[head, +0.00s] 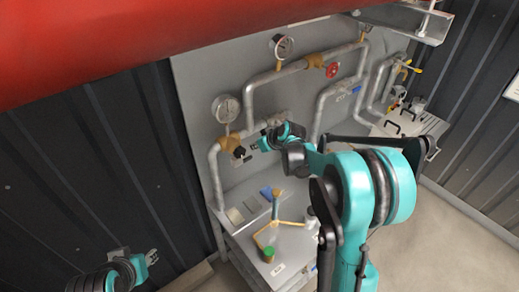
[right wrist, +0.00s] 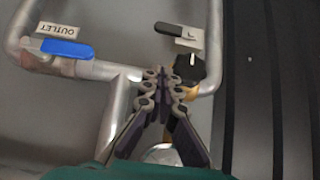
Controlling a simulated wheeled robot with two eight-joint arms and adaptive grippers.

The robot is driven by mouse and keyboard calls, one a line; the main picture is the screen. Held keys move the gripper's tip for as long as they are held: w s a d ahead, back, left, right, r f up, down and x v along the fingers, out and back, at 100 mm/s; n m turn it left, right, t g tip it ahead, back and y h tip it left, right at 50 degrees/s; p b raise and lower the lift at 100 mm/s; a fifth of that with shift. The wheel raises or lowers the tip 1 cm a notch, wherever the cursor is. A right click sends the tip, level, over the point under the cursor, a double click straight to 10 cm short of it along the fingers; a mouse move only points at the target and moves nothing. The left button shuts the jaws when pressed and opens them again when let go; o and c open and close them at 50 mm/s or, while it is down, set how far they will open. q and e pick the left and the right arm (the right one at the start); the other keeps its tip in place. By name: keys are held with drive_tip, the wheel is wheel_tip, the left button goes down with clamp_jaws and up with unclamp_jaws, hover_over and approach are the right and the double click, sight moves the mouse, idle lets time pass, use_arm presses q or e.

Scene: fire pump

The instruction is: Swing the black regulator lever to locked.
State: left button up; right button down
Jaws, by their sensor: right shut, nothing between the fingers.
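The black regulator lever (head: 239,152) sits on a brass valve (head: 229,142) at the left end of the pipework, below a round gauge. In the right wrist view the black part (right wrist: 188,68) is just beyond my fingertips, by a white label (right wrist: 190,39). My right gripper (right wrist: 165,76) is shut and empty, its tips close to the lever; I cannot tell whether they touch it. In the head view the right gripper (head: 268,138) is just right of the lever. My left gripper (head: 152,257) is at the lower left, away from the panel, with its fingers apart.
A blue lever (right wrist: 66,49) marked OUTLET is on the pipe left of my right gripper. Gauges (head: 226,108) and a red handwheel (head: 331,70) are above. A bench (head: 236,197) below holds a yellow-armed tool (head: 275,225). A large red tank (head: 130,35) hangs overhead.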

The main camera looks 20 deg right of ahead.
sight(245, 160)
wheel_tip(245, 160, down, 7)
drive_tip(key=w+a+b, duration=0.1)
drive_tip(key=w+b, duration=0.1)
drive_tip(key=b, duration=0.1)
drive_tip(key=shift+w, duration=0.35)
drive_tip(key=shift+d+f+y+b, duration=0.1)
drive_tip(key=shift+d+y+b, duration=0.05)
drive_tip(key=shift+y+b, duration=0.2)
